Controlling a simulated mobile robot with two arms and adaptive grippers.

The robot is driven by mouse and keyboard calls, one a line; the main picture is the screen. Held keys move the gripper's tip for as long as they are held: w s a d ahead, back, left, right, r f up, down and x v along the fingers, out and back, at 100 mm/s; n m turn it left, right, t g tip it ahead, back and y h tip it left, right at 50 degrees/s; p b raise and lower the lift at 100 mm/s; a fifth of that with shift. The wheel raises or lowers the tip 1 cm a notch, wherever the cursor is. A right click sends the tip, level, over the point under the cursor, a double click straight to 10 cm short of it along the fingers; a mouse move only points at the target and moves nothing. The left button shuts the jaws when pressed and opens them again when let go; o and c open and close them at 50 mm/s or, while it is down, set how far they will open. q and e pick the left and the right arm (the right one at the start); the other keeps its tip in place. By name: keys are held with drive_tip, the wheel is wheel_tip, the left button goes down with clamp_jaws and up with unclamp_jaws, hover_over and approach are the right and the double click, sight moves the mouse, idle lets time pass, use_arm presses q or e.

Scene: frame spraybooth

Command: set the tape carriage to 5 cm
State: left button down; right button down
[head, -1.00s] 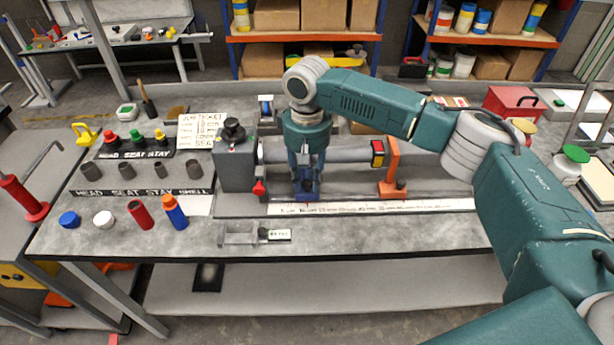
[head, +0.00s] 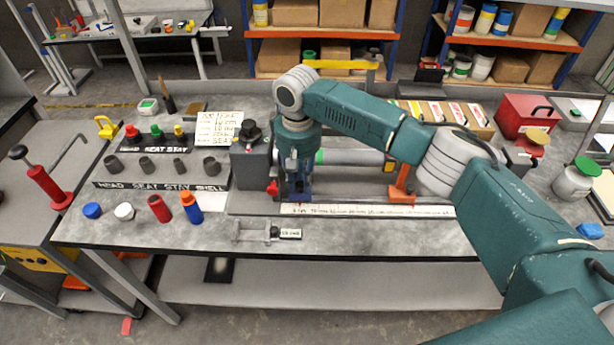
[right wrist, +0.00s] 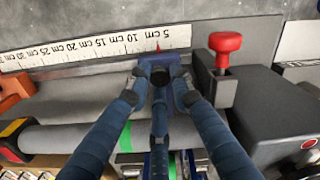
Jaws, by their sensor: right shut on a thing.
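The tape carriage is a small blue block (right wrist: 158,63) with a black knob, in the right wrist view. Its red pointer meets the white scale (right wrist: 75,48) close to the 5 mark. My right gripper (right wrist: 160,82) is shut on the carriage, its fingers on either side of the knob. In the head view the right gripper (head: 297,190) reaches down at the left part of the scale (head: 370,211), and largely hides the carriage. My left gripper is not in view.
A red knob (right wrist: 225,42) on a dark housing (right wrist: 275,110) stands close beside the carriage. An orange bracket (head: 402,186) stands farther right along the rail. Bottles, sockets and a small clamp (head: 255,231) lie on the bench left and in front.

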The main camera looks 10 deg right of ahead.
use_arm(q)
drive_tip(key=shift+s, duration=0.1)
use_arm(e)
drive_tip(key=shift+w+a+r, duration=0.1)
drive_tip(key=shift+a+r, duration=0.05)
drive_tip(key=shift+a, duration=0.1)
drive_tip(key=c, duration=1.8)
unclamp_jaws()
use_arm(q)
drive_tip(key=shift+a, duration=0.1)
use_arm(e)
drive_tip(key=shift+a, duration=0.15)
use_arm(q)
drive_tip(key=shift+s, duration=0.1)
use_arm(e)
wheel_tip(320, 180, up, 12)
drive_tip(key=shift+f, duration=0.1)
